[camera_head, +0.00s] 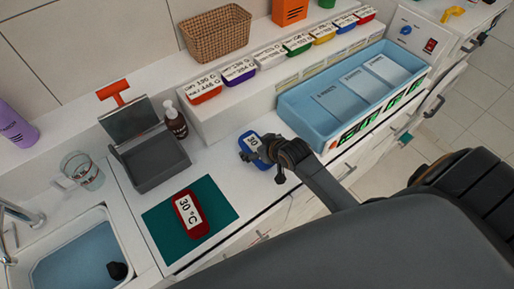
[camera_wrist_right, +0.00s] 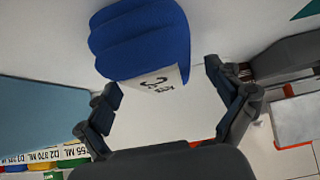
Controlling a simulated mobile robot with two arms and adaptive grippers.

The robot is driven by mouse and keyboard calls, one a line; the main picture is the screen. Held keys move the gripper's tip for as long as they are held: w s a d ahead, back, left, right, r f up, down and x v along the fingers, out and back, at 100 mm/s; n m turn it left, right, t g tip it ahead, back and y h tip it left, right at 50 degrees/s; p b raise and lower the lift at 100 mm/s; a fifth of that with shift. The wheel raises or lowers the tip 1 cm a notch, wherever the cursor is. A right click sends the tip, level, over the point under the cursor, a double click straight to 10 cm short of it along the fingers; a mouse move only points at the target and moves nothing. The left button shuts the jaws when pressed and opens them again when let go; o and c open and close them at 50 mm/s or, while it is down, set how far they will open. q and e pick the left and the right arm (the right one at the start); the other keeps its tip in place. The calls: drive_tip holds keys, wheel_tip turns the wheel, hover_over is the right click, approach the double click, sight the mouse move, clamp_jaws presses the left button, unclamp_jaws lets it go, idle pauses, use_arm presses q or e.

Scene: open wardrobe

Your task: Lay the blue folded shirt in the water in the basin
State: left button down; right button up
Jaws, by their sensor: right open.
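The blue folded shirt (camera_head: 247,149) lies on the white counter, with a white label on its face. It also shows in the wrist view (camera_wrist_right: 140,38), just beyond the fingers. My right gripper (camera_head: 272,153) is at the shirt's right side and hides part of it in the head view. In the wrist view the right gripper's fingers (camera_wrist_right: 163,100) are spread with nothing between them. The basin (camera_head: 147,273) is at the lower left and holds bluish water (camera_head: 75,262). A small dark object (camera_head: 117,270) is in the basin. My left gripper is not in view.
A red folded item (camera_head: 191,215) labelled 30 °C lies on a green mat (camera_head: 158,226) between shirt and basin. A grey open-lidded box (camera_head: 155,163), a dark bottle (camera_head: 175,124) and a glass jug (camera_head: 83,171) stand behind. A blue tray (camera_head: 300,113) is at the right.

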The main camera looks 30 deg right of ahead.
drive_tip(key=shift+x, duration=0.95)
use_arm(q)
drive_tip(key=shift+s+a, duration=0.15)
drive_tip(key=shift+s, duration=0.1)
use_arm(e)
drive_tip(key=shift+r, duration=0.1)
drive_tip(key=shift+c, duration=0.3)
drive_tip(key=c, duration=0.4)
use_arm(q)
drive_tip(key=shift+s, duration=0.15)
use_arm(e)
drive_tip(key=c, duration=0.9)
